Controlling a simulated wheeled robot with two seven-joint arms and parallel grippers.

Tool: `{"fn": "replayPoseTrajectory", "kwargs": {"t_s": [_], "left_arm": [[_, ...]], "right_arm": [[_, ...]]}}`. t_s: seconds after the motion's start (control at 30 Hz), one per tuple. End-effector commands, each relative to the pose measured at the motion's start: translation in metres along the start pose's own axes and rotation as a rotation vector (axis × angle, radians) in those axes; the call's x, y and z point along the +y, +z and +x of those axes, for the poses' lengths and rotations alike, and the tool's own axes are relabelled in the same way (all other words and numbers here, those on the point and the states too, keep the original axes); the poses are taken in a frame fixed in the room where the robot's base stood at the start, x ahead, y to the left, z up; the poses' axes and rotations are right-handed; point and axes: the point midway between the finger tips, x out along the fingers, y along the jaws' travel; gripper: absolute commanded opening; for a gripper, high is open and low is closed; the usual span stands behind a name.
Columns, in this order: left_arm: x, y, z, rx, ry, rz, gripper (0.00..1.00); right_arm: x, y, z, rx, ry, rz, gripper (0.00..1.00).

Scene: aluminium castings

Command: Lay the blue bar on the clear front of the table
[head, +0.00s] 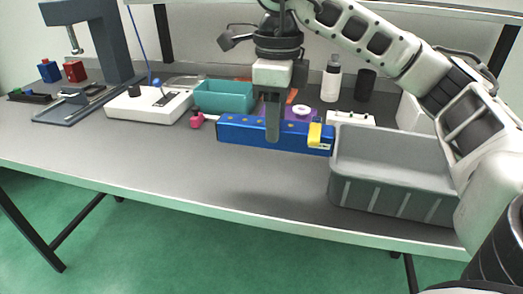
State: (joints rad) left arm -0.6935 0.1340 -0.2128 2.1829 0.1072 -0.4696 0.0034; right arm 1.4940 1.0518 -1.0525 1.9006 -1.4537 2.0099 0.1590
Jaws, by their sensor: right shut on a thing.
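The blue bar (240,131) lies lengthwise, left to right, across the middle of the table in the head view. My right gripper (272,132) comes down from above and is shut on the blue bar near its middle. A finger covers part of the bar's front face. I cannot tell whether the bar touches the table or is slightly raised. The grey table (200,175) has a bare front strip with a soft shadow before the bar. My left gripper is not in view.
A grey bin (390,190) stands close to the bar's right end, where a yellow piece (315,133) shows. A teal tray (224,96), a white device (148,106) and a pink item (197,120) sit behind and left. Bottles (331,80) stand behind. The front left is clear.

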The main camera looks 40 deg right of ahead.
Motion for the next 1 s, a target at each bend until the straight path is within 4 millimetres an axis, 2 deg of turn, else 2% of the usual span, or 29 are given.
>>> {"fn": "replayPoseTrajectory", "kwargs": {"t_s": [0.13, 0.23, 0.4, 0.57, 0.8, 1.0], "left_arm": [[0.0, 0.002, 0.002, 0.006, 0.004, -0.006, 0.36], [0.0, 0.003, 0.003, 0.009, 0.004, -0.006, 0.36], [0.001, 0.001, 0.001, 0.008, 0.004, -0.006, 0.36], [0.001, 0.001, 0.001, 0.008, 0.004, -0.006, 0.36], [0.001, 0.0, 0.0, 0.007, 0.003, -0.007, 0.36], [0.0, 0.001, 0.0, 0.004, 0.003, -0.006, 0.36]], "right_arm": [[-0.026, 0.028, 0.019, 0.0, 0.005, 0.0, 0.07], [-0.037, 0.038, 0.04, 0.003, 0.004, 0.0, 0.07], [-0.051, 0.051, 0.059, 0.001, 0.0, 0.001, 0.07], [-0.057, 0.056, 0.068, 0.0, 0.001, 0.0, 0.07], [-0.061, 0.059, 0.1, 0.002, -0.001, -0.001, 0.07], [-0.061, 0.06, 0.105, -0.001, -0.002, -0.001, 0.07]]}}
